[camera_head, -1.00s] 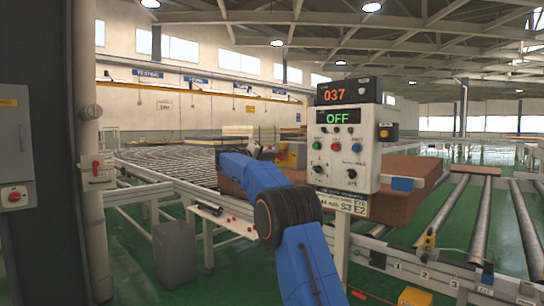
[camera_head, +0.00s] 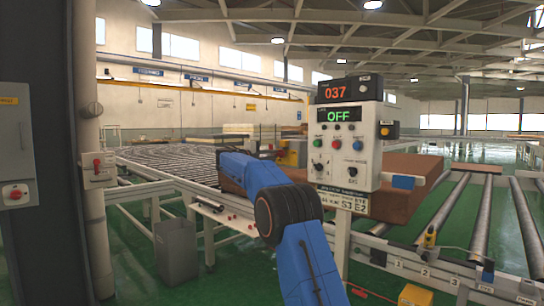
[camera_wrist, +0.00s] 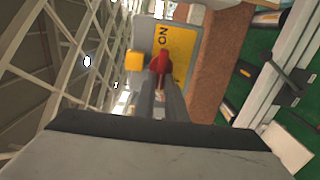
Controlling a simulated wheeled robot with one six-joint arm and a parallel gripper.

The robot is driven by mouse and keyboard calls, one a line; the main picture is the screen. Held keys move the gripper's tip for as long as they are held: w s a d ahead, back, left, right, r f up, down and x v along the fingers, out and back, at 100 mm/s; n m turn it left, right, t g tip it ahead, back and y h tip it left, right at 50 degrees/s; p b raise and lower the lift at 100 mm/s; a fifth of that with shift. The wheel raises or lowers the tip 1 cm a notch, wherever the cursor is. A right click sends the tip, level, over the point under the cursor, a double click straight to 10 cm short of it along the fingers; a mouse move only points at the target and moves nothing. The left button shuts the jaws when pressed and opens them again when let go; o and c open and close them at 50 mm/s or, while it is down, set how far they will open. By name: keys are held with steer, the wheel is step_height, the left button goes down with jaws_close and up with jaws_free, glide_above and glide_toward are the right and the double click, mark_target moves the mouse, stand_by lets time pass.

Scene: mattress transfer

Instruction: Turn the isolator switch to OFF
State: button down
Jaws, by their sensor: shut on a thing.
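The isolator switch (camera_wrist: 183,48) is a grey box with a yellow plate marked ON and a red handle (camera_wrist: 160,62) in the wrist view. My gripper (camera_wrist: 161,84) is shut on the red handle, its two fingers close together around it. The handle lies in line with the ON mark, as far as I can see. In the head view, the switch's yellow face (camera_head: 292,154) shows small behind my blue arm and left of the control panel. My gripper (camera_head: 278,153) is small and partly hidden there.
A control panel (camera_head: 345,150) showing 037 and OFF stands right of my arm. A brown mattress block (camera_head: 400,200) lies behind it on a roller conveyor (camera_head: 480,215). Two other red-knobbed boxes (camera_head: 15,194) (camera_head: 97,170) are at left. A grey bin (camera_head: 176,250) stands on the green floor.

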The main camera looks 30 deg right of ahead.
steer(key=shift+f, duration=0.1)
steer(key=c, duration=1.8)
jaws_free()
steer(key=shift+a, duration=0.1)
steer(key=v, duration=1.7)
steer(key=shift+a, duration=0.15)
